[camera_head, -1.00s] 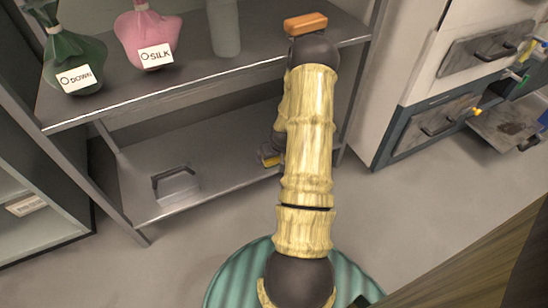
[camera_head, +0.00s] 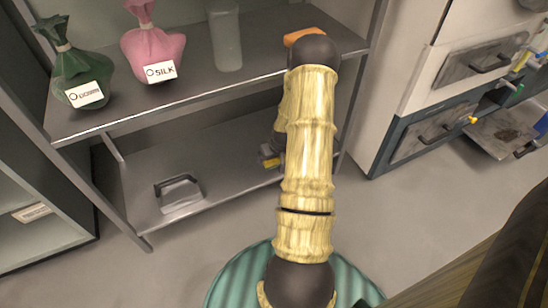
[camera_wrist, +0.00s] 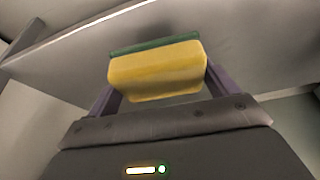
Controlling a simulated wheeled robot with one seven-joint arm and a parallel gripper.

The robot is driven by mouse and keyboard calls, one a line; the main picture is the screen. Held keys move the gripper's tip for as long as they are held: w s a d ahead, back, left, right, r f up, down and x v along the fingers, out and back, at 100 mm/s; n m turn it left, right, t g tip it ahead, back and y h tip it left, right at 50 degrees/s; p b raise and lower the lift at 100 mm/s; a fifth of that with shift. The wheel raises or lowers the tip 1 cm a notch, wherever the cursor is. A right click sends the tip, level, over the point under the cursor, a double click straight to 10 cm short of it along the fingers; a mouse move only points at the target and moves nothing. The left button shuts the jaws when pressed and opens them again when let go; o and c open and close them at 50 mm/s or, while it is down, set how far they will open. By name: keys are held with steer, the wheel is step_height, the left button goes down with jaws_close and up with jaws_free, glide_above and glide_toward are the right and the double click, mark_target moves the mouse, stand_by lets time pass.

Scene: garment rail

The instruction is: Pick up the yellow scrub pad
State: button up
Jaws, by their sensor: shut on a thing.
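The yellow scrub pad (camera_wrist: 155,72) has a green scouring layer along its far edge. In the wrist view my gripper (camera_wrist: 157,82) is shut on it, with a purple finger at each end of the pad. In the head view my arm hides most of the gripper. A small yellow bit of the pad (camera_head: 271,162) shows just left of my arm, near the right end of the lower shelf. I cannot tell whether the pad touches the shelf.
The upper shelf (camera_head: 180,97) holds a green bag (camera_head: 75,62), a pink bag (camera_head: 152,45), a clear container (camera_head: 225,40) and an orange block (camera_head: 303,36). A grey handled object (camera_head: 180,194) stands on the lower shelf (camera_head: 225,170). Drawers (camera_head: 432,128) stand at right.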

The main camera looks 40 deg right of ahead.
step_height(320, 180, up, 6)
steer(key=p, duration=0.2)
steer(key=shift+f+p, duration=0.2)
steer(key=shift+p, duration=0.1)
steer(key=shift+o, duration=0.5)
